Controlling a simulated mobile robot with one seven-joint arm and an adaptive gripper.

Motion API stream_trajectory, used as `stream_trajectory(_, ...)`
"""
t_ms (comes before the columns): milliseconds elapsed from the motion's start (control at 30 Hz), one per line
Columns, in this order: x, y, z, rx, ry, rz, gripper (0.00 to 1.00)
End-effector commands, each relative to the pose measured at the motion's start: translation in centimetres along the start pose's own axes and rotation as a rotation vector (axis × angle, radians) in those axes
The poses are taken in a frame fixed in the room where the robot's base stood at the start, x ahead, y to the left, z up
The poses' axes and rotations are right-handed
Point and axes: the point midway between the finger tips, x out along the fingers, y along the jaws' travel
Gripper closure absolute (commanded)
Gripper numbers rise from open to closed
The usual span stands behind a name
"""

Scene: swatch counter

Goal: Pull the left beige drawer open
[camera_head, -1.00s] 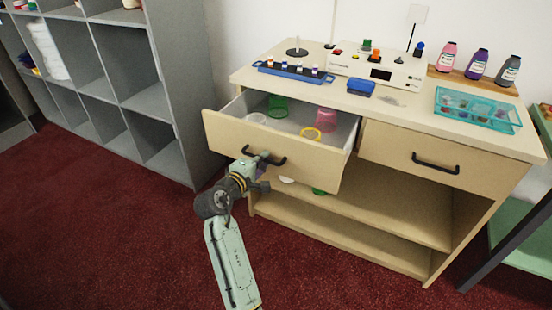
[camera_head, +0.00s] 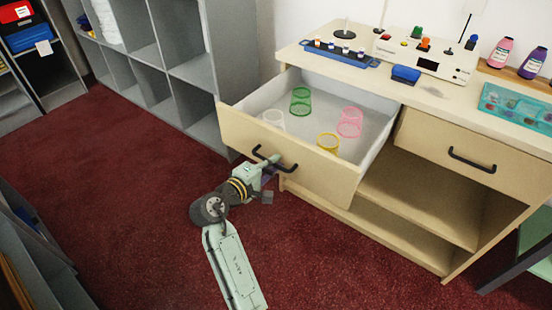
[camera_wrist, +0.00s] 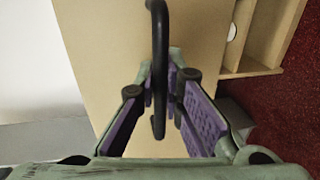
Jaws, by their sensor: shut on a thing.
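The left beige drawer (camera_head: 300,160) stands well out from the counter, its pale inside showing. Its black bar handle (camera_head: 275,160) is on the front panel. My gripper (camera_head: 270,166) is at that handle and shut on it. In the wrist view the black handle (camera_wrist: 159,60) runs between the purple pads of my gripper (camera_wrist: 160,105), with the beige drawer front (camera_wrist: 110,50) behind. Inside the drawer are a green cup (camera_head: 301,100), a pink cup (camera_head: 349,122), a yellow cup (camera_head: 328,143) and a clear white cup (camera_head: 273,119).
The right beige drawer (camera_head: 470,145) is shut. The counter top (camera_head: 440,95) holds a blue rack (camera_head: 340,52), a control box (camera_head: 425,58) and a teal tray (camera_head: 515,105). A grey shelf unit (camera_head: 190,70) stands behind left. Red carpet (camera_head: 120,190) is clear at left.

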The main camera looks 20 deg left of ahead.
Motion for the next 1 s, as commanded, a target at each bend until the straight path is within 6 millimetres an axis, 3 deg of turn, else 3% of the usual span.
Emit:
stream_trajectory(267, 0.0, 0.0, 0.0, 0.000, 0.000, 0.001, 1.00)
stream_trajectory(300, 0.0, 0.0, 0.0, 0.000, 0.000, 0.001, 0.90)
stream_trajectory(433, 0.0, 0.0, 0.0, 0.000, 0.001, 0.001, 0.82)
stream_trajectory(733, -0.1, 0.0, 0.0, 0.000, 0.001, 0.000, 0.82)
stream_trajectory(867, -1.3, 0.1, -0.1, 0.000, 0.004, 0.002, 0.82)
stream_trajectory(1000, -4.0, 0.0, -0.1, -0.001, 0.005, 0.001, 0.82)
